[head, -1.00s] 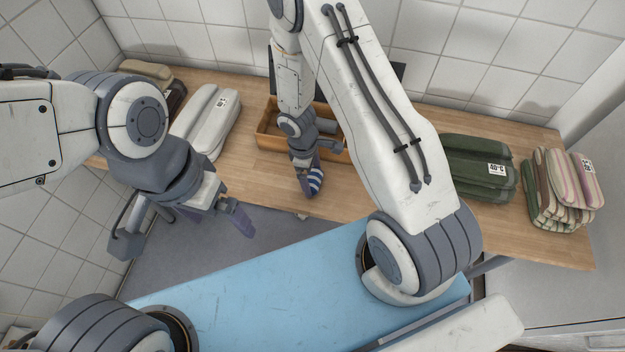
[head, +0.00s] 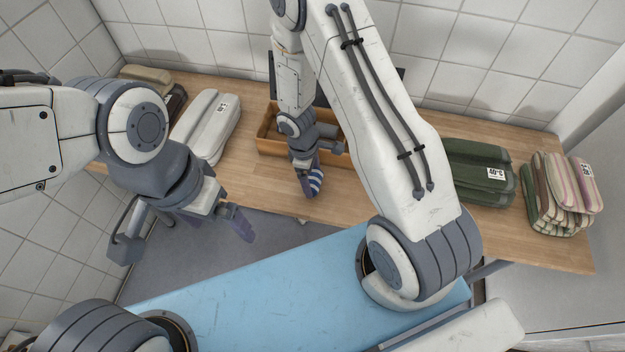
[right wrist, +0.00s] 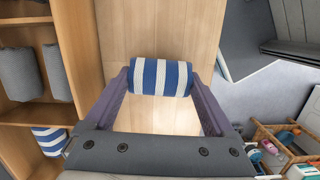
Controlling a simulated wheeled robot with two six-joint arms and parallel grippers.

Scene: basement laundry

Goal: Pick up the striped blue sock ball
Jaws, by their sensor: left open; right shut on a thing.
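The striped blue sock ball (right wrist: 160,77), blue and white, sits between the two fingertips of my right gripper (right wrist: 161,82) in the right wrist view. It also shows in the head view (head: 315,180), below my right gripper (head: 310,178), over the wooden table near its front edge. The right gripper is shut on it. Whether the ball touches the table is hard to tell. My left gripper (head: 190,240) is open and empty, in front of the table at the left.
A wooden box (head: 270,140) with compartments stands behind the right gripper; in the wrist view it holds grey rolls (right wrist: 18,75) and another blue-striped roll (right wrist: 50,140). Folded grey (head: 206,125), green (head: 475,172) and striped (head: 562,190) piles lie on the table (head: 400,130). A blue surface (head: 250,290) is in front.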

